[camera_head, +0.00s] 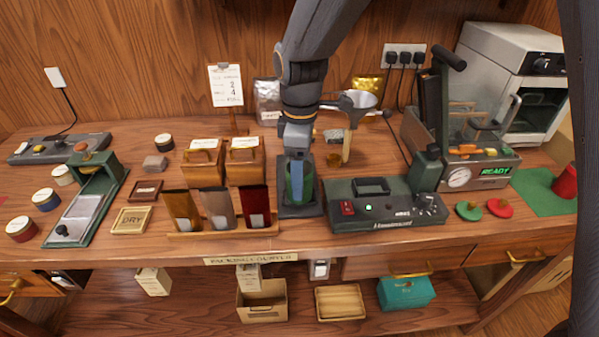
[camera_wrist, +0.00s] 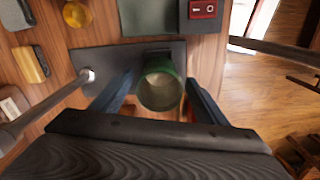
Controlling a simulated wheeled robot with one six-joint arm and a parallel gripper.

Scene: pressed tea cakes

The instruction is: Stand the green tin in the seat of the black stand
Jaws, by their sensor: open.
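The green tin (camera_wrist: 161,88) is in the middle of the wrist view, its round end toward the camera. The black stand (camera_wrist: 110,57) is a dark flat plate beneath it, also seen in the head view (camera_head: 299,212). The tin stands over the plate and looks about upright; its lower end and the stand's seat are hidden. My gripper (camera_wrist: 160,92) is open, with one blue-grey finger on each side of the tin and visible gaps. In the head view my gripper partly covers the green tin (camera_head: 309,186).
A green sealing machine (camera_head: 385,220) with a red switch stands close to the right of the stand. Three upright pouches (camera_head: 218,208) stand in a wooden rack to the left. The counter's front edge is close.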

